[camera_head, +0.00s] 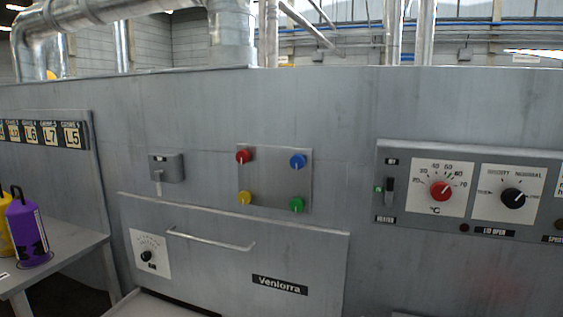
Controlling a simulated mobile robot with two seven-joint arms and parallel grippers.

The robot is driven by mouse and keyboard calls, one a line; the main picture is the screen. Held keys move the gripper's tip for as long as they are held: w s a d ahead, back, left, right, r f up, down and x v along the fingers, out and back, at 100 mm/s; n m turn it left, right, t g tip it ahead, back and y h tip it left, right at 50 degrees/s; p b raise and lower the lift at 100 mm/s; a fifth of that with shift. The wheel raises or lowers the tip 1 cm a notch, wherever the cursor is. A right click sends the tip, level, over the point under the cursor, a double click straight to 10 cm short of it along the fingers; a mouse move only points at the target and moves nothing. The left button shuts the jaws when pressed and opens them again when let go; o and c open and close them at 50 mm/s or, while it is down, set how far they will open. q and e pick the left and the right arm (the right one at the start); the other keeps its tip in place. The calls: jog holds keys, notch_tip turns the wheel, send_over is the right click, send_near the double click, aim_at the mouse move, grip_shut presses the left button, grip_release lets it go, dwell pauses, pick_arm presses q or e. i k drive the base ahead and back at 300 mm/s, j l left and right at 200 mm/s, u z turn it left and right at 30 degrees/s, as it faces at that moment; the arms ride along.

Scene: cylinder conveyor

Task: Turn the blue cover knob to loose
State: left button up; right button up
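The blue knob (298,161) sits at the upper right of a square metal plate (272,180) on the grey machine front. Its pale pointer mark seems to point down, but it is small. A red knob (243,156) is at the plate's upper left, a yellow knob (244,198) at the lower left and a green knob (296,204) at the lower right. Nothing covers the blue knob. Neither of my grippers is in view.
Below the plate is a panel with a bar handle (210,241). A lever switch box (167,168) is to the left. A control panel with a red dial (441,191) and a black dial (513,198) is at right. A purple bottle (26,232) stands on a side table (62,256).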

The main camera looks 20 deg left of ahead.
aim_at(297, 161)
jog(key=i+j, duration=0.1)
jog(key=j, duration=1.85)
jog(key=i, duration=0.05)
